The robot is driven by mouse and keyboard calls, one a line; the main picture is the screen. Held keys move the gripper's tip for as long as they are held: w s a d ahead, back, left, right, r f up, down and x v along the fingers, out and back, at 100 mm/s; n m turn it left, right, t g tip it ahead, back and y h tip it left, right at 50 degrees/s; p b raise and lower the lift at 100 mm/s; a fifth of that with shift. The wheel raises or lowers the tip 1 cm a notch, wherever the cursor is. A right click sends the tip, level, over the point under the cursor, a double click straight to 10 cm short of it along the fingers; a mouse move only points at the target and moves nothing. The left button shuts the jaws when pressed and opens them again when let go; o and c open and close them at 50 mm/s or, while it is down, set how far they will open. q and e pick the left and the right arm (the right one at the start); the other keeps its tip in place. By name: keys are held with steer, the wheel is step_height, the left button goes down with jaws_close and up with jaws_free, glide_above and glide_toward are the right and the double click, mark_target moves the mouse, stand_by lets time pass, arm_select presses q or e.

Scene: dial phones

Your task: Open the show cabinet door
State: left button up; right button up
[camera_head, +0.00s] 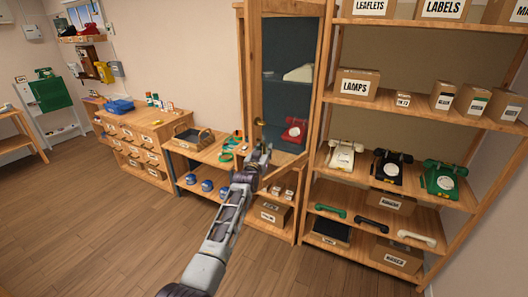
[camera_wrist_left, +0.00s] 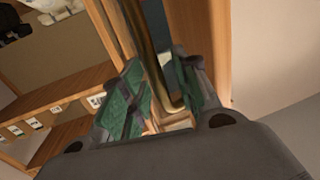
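The show cabinet (camera_head: 287,60) stands at centre in the head view, a tall wooden frame with a dark blue-green interior. A red dial phone (camera_head: 294,131) and a pale object (camera_head: 298,73) show inside. I cannot tell from this view whether its door stands ajar. My left gripper (camera_head: 260,157) is at the cabinet's lower front. In the left wrist view, a brass bar handle (camera_wrist_left: 149,56) runs between the green-padded fingers of the left gripper (camera_wrist_left: 160,75). The fingers look apart, around the handle; firm contact is not clear. My right gripper is not in view.
A shelf unit (camera_head: 408,117) with boxes, phones and handsets stands close to the right of the cabinet. A low table (camera_head: 210,152) with a tray and blue items is to the left. A drawer chest (camera_head: 140,140) stands farther left. The wooden floor (camera_head: 110,230) is clear.

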arm_select(q)
steer(key=shift+s, duration=0.1)
stand_by(0.3)
steer(key=shift+s+f, duration=0.1)
steer(key=v, duration=1.1)
steer(key=shift+s, duration=0.25)
stand_by(0.5)
steer(key=shift+a, duration=0.1)
